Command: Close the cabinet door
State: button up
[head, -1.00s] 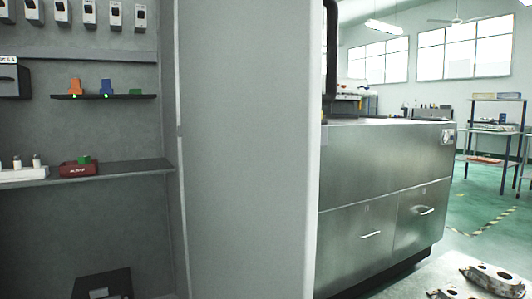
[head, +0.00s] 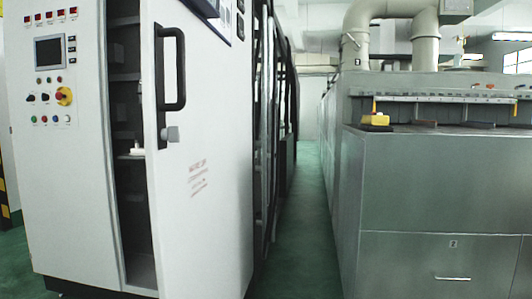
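The white cabinet (head: 65,190) stands at the left in the head view. Its door (head: 200,215) is partly open, with a dark gap (head: 130,200) between the door edge and the control panel side. Shelves show dimly inside the gap. The door carries a black vertical handle (head: 180,70) near its free edge, with a grey latch knob (head: 172,134) below it. Faint red lettering is on the door face. My gripper is not in view, and nothing is seen touching the door or handle.
A long grey metal workbench with drawers (head: 440,200) stands at the right, with a yellow item (head: 376,119) on top. A narrow green floor aisle (head: 305,210) runs between the cabinet and bench. Thick pipes (head: 425,45) rise behind the bench.

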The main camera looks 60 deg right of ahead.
aim_at(188, 48)
jog(key=k, duration=0.35)
jog(key=z, duration=1.5)
jog(key=i, duration=0.45)
jog(key=z, duration=0.3)
jog(key=k, duration=0.4)
jog(key=u, duration=0.05)
